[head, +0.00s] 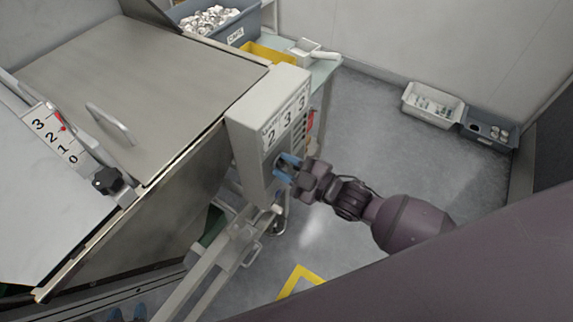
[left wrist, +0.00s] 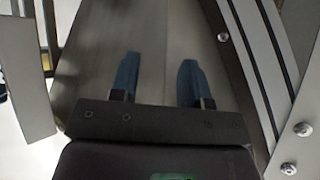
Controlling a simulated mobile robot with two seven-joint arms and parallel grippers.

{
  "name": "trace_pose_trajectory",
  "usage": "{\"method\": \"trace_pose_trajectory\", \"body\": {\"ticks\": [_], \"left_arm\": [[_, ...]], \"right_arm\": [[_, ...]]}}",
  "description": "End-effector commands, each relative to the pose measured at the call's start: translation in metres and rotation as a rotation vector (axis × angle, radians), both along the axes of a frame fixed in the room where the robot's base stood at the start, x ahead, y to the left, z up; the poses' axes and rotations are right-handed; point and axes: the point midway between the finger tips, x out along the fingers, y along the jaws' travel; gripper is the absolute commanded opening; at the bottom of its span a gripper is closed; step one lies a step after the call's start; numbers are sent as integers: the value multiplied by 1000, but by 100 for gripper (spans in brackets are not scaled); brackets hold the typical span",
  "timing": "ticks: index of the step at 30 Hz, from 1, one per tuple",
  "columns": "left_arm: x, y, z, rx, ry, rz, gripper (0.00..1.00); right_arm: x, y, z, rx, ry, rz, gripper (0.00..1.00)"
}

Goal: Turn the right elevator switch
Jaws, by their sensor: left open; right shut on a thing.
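The control box (head: 268,125) is a light grey upright box with number labels on its face, in the middle of the head view. My right gripper (head: 287,166) has its blue fingertips at the lower part of this face, shut on a small dark switch (head: 281,166), which the fingers mostly hide. Which way the switch points cannot be told. My left gripper (head: 127,314) shows only as blue fingertips at the bottom left edge of the head view. In the left wrist view its two blue fingers (left wrist: 158,78) are apart, with nothing between them.
A large metal hopper (head: 170,70) with a handle stands left of the box. A scale plate (head: 55,138) marked 0 to 3 is on its left. A grey bin (head: 215,22) of caps stands behind. White and grey trays (head: 432,104) lie on the floor at right; floor between is clear.

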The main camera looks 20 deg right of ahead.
Motion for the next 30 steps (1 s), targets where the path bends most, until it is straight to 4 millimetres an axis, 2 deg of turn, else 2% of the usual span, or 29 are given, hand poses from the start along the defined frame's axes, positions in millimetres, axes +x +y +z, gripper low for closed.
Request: {"method": "trace_pose_trajectory", "body": {"ticks": [9, 30], "left_arm": [[-1, 1, 13, -1, -16, 5, 43], [-5, 5, 20, 4, -9, 8, 43]], "right_arm": [[2, -2, 5, 179, 138, 0, 8], [6, -7, 3, 704, 551, 0, 8]]}}
